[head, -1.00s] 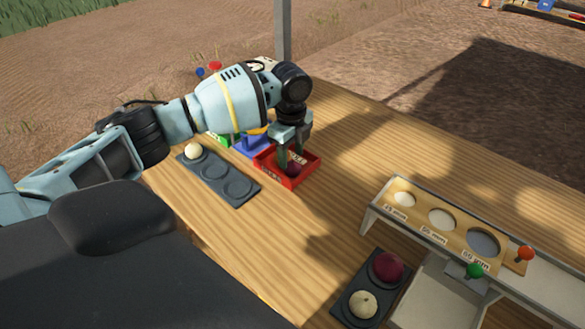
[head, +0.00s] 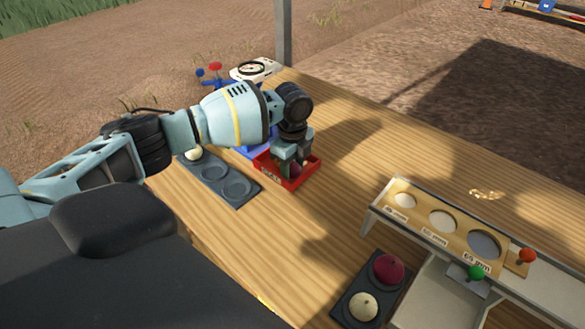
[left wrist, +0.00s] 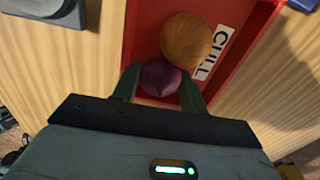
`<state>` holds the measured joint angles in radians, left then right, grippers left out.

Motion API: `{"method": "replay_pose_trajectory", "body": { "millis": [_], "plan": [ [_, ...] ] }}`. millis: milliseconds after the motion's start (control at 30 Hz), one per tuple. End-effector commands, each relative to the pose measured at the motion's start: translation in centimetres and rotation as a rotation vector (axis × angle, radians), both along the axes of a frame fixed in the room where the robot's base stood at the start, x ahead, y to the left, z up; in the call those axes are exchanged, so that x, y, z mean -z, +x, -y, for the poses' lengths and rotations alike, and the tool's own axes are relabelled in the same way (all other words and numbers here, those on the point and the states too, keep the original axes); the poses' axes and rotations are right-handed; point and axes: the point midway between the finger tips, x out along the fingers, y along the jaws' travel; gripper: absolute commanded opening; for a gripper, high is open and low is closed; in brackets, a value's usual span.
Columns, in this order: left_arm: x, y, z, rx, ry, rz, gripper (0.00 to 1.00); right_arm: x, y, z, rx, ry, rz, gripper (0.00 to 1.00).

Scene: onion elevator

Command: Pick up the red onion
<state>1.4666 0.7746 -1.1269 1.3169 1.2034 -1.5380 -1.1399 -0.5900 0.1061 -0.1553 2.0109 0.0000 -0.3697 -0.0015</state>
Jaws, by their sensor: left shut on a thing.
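A dark red onion (left wrist: 160,77) sits in the red tray (left wrist: 142,32) marked CULL, against a brown onion (left wrist: 186,40). My left gripper (left wrist: 160,84) is shut on this red onion, one finger on each side, low inside the tray. In the head view my left gripper (head: 289,164) reaches down into the red tray (head: 287,183), and its fingers and wrist hide most of what lies there. Another red onion (head: 389,268) rests in a dark two-cup holder (head: 347,290) beside a pale onion (head: 363,306). My right gripper is not in view.
A dark three-cup holder (head: 236,188) with a pale onion (head: 194,153) at its far end lies left of the red tray. A blue tray (head: 252,151) is behind it. A sizing board (head: 420,217) with round holes stands at right. The middle table is clear.

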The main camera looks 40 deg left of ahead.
Motion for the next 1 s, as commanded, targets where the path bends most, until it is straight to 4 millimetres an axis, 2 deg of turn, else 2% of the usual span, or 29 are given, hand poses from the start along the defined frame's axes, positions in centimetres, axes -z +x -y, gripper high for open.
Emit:
{"method": "replay_pose_trajectory", "body": {
  "millis": [167,500,600,800,1000],
  "plan": [
    [-1.2,0.1,0.0,-0.001,-0.001,0.004,0.2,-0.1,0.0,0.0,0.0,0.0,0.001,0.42],
    [-7.4,0.1,0.0,-0.001,-0.001,0.006,0.2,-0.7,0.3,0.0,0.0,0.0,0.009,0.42],
    [-8.8,0.1,0.0,-0.001,-0.001,0.004,0.2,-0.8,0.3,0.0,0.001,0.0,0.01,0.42],
    [-10.0,0.1,0.0,0.0,0.0,0.001,0.2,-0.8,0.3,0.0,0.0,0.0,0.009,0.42],
    [-10.1,-0.1,0.2,-0.017,0.001,0.001,0.2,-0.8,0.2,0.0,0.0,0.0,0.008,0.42]
  ]
}}
